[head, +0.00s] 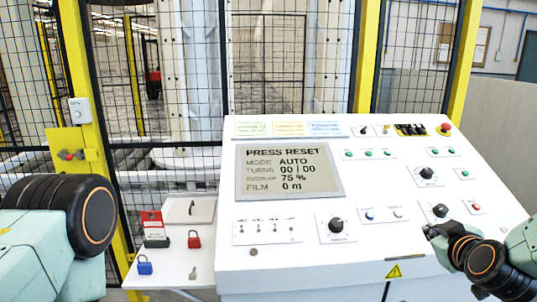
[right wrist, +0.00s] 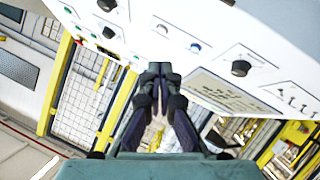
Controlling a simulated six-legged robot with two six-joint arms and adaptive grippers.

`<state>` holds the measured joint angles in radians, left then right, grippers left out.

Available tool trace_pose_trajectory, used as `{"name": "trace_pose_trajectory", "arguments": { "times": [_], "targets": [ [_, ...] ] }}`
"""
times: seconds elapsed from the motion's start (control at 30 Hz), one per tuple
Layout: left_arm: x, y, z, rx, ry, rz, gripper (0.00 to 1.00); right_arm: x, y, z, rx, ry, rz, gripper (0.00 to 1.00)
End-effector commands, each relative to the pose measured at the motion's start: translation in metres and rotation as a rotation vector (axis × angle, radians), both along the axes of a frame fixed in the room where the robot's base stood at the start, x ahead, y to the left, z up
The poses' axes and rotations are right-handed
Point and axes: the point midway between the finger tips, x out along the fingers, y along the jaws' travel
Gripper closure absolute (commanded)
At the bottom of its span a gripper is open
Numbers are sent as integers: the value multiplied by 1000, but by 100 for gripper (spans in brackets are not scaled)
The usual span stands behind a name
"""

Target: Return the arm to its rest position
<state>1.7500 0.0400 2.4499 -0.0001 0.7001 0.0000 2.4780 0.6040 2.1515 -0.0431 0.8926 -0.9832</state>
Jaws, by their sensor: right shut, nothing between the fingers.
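My right gripper (head: 430,231) is at the lower right of the head view, in front of the right part of the white control panel (head: 290,228). It is shut and empty. In the right wrist view, its dark fingertips (right wrist: 160,70) meet at the centre, and the panel with its knobs fills the upper right. I cannot tell exactly how far the fingertips are from the panel face. Only a pale green and black joint of my left arm shows at the left of the head view; its gripper is out of the picture.
The panel screen (head: 289,171) reads "PRESS RESET". A red padlock (head: 194,240), a blue padlock (head: 145,265) and a red-and-white box (head: 154,226) sit on a side shelf left of the panel. A yellow-framed mesh fence (head: 165,101) stands behind. A red mushroom button (head: 445,128) is at the panel's top right.

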Motion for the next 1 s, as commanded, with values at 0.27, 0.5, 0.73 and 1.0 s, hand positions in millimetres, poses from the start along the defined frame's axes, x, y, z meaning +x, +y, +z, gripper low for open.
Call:
{"name": "trace_pose_trajectory", "arguments": {
  "times": [0.27,0.5,0.73,1.0],
  "targets": [
    [0,0,-5,0,0,0,68,-20,25,-33,285,70,-71,100],
    [0,0,-39,0,0,0,68,-88,71,-157,515,333,-175,100],
    [0,0,-75,0,0,0,68,-182,102,-274,584,612,-289,100],
    [0,0,-122,0,0,0,68,-312,124,-387,497,947,-345,100]
  ]
}}
